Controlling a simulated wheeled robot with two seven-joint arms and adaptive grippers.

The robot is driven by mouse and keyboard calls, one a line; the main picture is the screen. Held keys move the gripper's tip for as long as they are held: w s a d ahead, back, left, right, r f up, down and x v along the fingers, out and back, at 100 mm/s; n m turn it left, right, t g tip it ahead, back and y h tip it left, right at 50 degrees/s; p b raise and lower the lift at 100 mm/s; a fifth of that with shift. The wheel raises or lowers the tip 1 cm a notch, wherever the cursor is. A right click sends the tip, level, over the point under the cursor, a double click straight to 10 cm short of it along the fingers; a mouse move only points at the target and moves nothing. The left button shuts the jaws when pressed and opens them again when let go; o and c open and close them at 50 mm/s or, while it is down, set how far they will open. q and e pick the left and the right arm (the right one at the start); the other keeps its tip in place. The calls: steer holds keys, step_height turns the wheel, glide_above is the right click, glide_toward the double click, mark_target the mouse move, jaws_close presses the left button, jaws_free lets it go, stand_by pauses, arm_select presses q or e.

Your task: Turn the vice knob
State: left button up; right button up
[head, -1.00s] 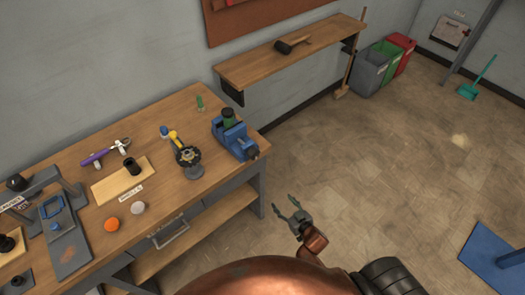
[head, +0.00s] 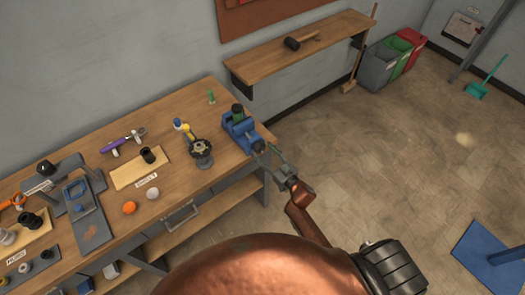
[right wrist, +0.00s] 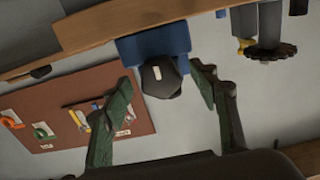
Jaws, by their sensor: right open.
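The blue vice (head: 240,133) is fixed at the right end of the workbench, with a green-and-black piece (head: 238,112) in it. Its dark vice knob (head: 258,146) faces outward past the bench edge. My right gripper (head: 266,154) is open at the knob. In the right wrist view, the faceted black knob (right wrist: 160,78) with a pale mark shows between the two spread green fingers (right wrist: 161,73), with gaps on both sides. The blue vice body (right wrist: 155,44) is behind it. I cannot tell how deep the fingers reach. My left gripper is out of view.
The workbench (head: 115,195) holds a small dark stand (head: 201,150), an orange ball (head: 129,208), a white ball (head: 152,193) and a purple-handled tool (head: 118,145). A wall shelf (head: 300,50) is behind.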

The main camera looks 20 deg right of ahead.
steer(key=shift+w+a, duration=0.15)
steer(key=shift+w, duration=0.3)
steer(key=shift+c, duration=0.3)
steer(key=c, duration=1.1)
